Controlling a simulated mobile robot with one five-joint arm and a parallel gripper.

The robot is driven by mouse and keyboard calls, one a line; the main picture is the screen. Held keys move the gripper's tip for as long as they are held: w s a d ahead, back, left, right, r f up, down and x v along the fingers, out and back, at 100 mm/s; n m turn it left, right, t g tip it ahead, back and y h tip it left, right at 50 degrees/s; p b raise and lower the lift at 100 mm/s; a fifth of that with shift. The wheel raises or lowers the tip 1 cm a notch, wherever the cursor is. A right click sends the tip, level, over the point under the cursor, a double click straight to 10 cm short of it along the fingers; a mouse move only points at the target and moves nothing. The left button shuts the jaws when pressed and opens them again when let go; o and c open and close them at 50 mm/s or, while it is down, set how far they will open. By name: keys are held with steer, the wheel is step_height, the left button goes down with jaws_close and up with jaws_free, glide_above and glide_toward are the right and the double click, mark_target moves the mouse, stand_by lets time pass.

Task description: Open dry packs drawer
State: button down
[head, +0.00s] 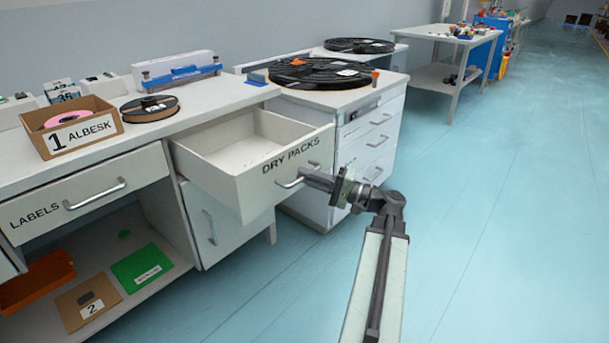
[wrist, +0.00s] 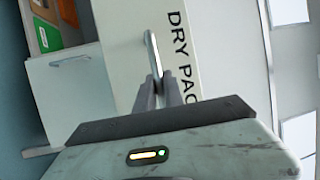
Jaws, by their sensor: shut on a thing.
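The dry packs drawer (head: 225,199) stands pulled out from the bench, and its white inside shows empty in the head view. Its front carries the words DRY PACKS and a metal bar handle (head: 288,184). My gripper (head: 306,175) is at the drawer front, shut on this handle. In the wrist view the two fingers (wrist: 158,88) close around the handle (wrist: 152,55), beside the lettering on the drawer front (wrist: 190,30). Part of the handle is hidden by the fingers.
The labels drawer (head: 60,205) is shut at the left. A cardboard box (head: 88,142) marked 1 ALBESK stands on the bench. A white cabinet with a large black reel (head: 320,72) stands right of the open drawer. The blue floor (head: 500,220) at the right is clear.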

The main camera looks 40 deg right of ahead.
steer(key=shift+s+a, duration=0.2)
steer(key=shift+a, duration=0.15)
steer(key=c, duration=1.5)
jaws_free()
steer(key=shift+o, duration=0.2)
steer(key=shift+d, duration=0.1)
steer(key=b+v, duration=0.1)
steer(key=v, duration=0.6)
steer(key=shift+s+d, duration=0.25)
steer(key=shift+f, duration=0.1)
